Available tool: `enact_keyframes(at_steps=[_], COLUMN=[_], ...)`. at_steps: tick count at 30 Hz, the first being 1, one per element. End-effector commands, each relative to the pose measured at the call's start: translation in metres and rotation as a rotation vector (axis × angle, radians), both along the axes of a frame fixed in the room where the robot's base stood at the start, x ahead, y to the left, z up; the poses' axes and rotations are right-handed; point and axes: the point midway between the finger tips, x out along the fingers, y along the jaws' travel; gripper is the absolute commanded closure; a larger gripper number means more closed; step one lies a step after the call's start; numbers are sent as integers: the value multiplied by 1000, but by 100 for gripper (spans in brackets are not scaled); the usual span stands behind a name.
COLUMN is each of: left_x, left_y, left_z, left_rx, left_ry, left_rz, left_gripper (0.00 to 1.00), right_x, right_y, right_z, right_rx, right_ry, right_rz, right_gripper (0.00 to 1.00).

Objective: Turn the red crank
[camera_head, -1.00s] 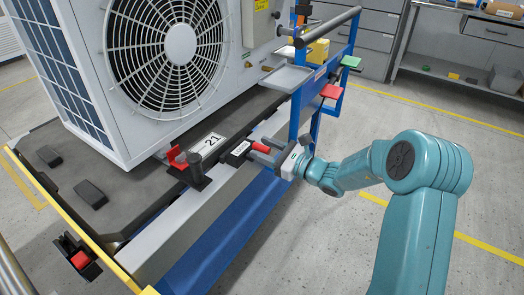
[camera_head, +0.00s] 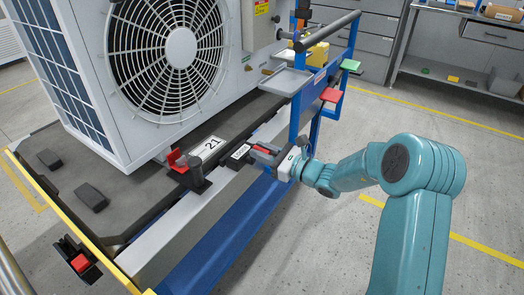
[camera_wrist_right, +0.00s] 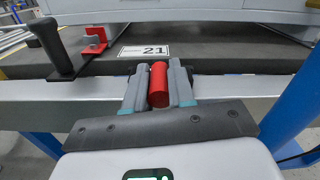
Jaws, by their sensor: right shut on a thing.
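The red crank (camera_head: 262,150) has a short red cylindrical grip at the edge of the cart, beside a small black and white label. In the right wrist view the red grip (camera_wrist_right: 158,84) stands between the two grey fingers. My right gripper (camera_head: 260,153) is shut on it, with one finger on each side; it also shows in the right wrist view (camera_wrist_right: 158,90). The crank's arm and pivot are hidden or too small to tell. My left gripper is not in view.
A black upright handle (camera_head: 197,174) with a red bracket (camera_head: 175,160) stands left of the gripper. A plate marked 21 (camera_head: 210,147) lies behind. A blue post (camera_head: 299,110) rises close to the right.

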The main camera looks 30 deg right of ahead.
Motion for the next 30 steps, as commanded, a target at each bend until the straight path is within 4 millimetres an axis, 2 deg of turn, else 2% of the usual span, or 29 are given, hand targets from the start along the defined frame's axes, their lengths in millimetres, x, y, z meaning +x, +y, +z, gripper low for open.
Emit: enact_keyframes(at_steps=[8,13,30], left_x=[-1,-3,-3], left_y=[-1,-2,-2], left_z=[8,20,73], left_rx=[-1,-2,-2], left_ry=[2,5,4], left_rz=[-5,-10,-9], left_gripper=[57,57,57], right_x=[2,4,13], right_y=[-5,-10,-34], right_z=[2,3,-9], right_rx=[50,134,625], right_ry=[21,56,259], right_rz=[-7,-9,-11], right_gripper=[100,100,100])
